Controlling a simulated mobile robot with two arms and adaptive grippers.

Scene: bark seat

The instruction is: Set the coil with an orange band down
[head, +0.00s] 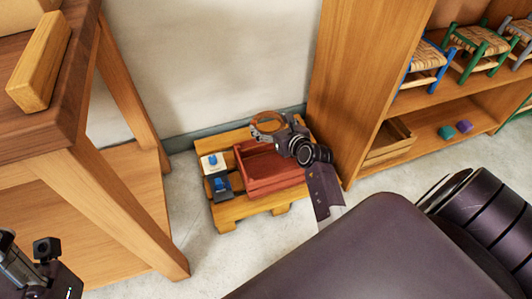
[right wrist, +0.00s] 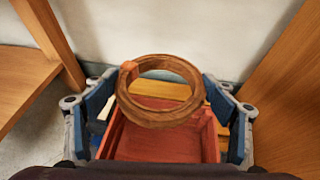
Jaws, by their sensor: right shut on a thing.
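The coil with an orange band (head: 268,117) is a brown ring held above the red crate (head: 272,190) in the head view. In the right wrist view the coil (right wrist: 161,119) spans the middle, with its orange band (right wrist: 128,72) at the upper left. My right gripper (head: 283,131) is shut on the coil, its blue-padded fingers on either side in the wrist view. Below the coil the wrist view shows the red crate (right wrist: 160,145), partly hidden by the coil. My left gripper (head: 40,262) is at the lower left edge, cut off, its fingers unclear.
The crate sits on a wooden pallet (head: 228,213), beside a white block (head: 213,163) and a dark block (head: 219,186), both with blue tops. A wooden table (head: 75,140) stands left. A shelf (head: 365,75) with small stools stands right. The wall is close behind.

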